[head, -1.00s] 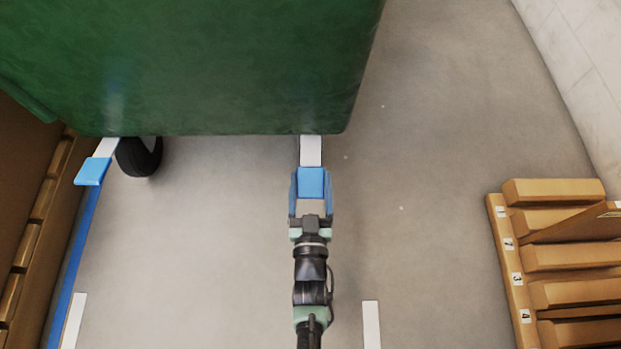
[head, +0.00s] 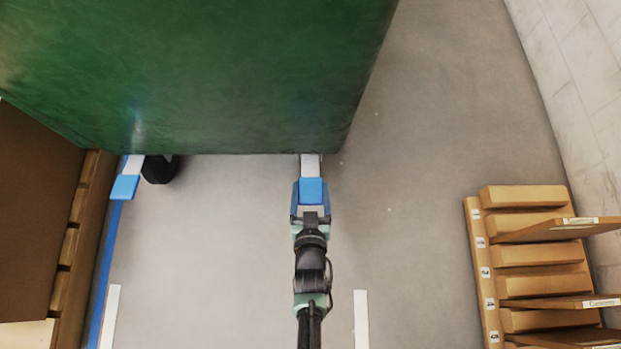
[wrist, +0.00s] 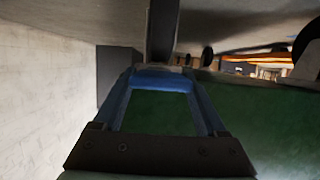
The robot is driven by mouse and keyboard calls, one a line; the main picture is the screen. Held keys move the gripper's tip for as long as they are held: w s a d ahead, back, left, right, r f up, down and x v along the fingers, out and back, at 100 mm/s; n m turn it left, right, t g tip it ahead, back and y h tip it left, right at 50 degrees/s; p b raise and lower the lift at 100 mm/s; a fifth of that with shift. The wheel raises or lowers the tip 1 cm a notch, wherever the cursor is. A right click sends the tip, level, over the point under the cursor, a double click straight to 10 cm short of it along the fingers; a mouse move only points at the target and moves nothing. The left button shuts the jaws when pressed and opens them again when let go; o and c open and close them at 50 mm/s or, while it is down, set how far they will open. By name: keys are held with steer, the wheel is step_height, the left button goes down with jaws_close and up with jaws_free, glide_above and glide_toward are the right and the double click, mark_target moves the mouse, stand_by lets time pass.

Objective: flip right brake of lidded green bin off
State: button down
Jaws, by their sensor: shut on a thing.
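The green bin (head: 200,75) fills the upper left of the head view; its lid cannot be made out. Its right brake is a blue pedal (head: 311,190) on a white lever (head: 310,166) that comes out from under the bin's near edge. My gripper (head: 311,196) is shut on this pedal, one finger on each side. In the wrist view the blue pedal (wrist: 165,83) lies between my two fingers, with the green bin side seen through the gap. The left brake pedal (head: 125,187), also blue, stands apart at the left on its own white lever.
A black wheel (head: 160,169) shows under the bin beside the left pedal. A wooden pallet and brown boxes (head: 38,220) line the left side. A numbered wooden rack (head: 540,260) stands at the right, before a pale wall (head: 575,85). The floor between is clear.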

mark_target(310, 188)
steer(key=shift+w+r+p, duration=0.25)
steer(key=shift+r+p, duration=0.1)
steer(key=shift+r, duration=0.35)
steer(key=shift+w+r+p, duration=0.25)
steer(key=shift+r+p, duration=0.1)
steer(key=shift+r, duration=0.35)
steer(key=shift+c, duration=1.6)
jaws_free()
steer(key=shift+w, duration=0.1)
steer(key=o, duration=0.3)
steer(key=shift+s+f, duration=0.1)
steer(key=shift+s, duration=0.3)
steer(key=p+v, duration=0.6)
steer(key=v, duration=0.6)
steer(key=shift+s, duration=0.3)
